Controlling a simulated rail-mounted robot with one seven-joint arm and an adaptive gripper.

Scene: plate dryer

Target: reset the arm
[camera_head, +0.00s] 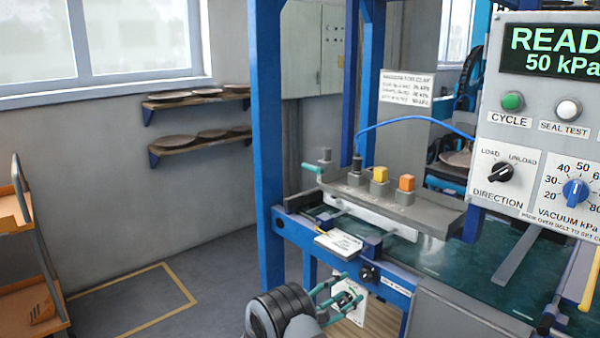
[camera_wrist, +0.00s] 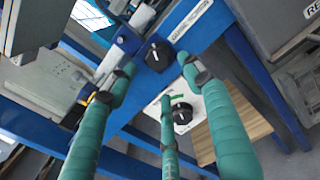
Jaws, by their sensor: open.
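My gripper (camera_head: 350,287) is in the lower middle of the head view, with its teal fingers pointing right toward the machine's front rail. In the wrist view my gripper (camera_wrist: 157,76) is open, its fingers spread with nothing held between them. A black knob (camera_head: 368,273) on the blue rail is just beyond the fingertips; it also shows in the wrist view (camera_wrist: 158,56). Below it is a white plate with a dark knob (camera_wrist: 182,112), partly behind the fingers. Whether any finger touches a knob or the rail, I cannot tell.
A blue post (camera_head: 268,150) stands just left of the machine. The control panel (camera_head: 520,190) at right reads 50 kPa. A belt (camera_head: 440,255) runs under a grey bar with yellow and orange blocks. Shelves (camera_head: 195,142) hold plates; an orange cart (camera_head: 25,250) is far left. Floor between is clear.

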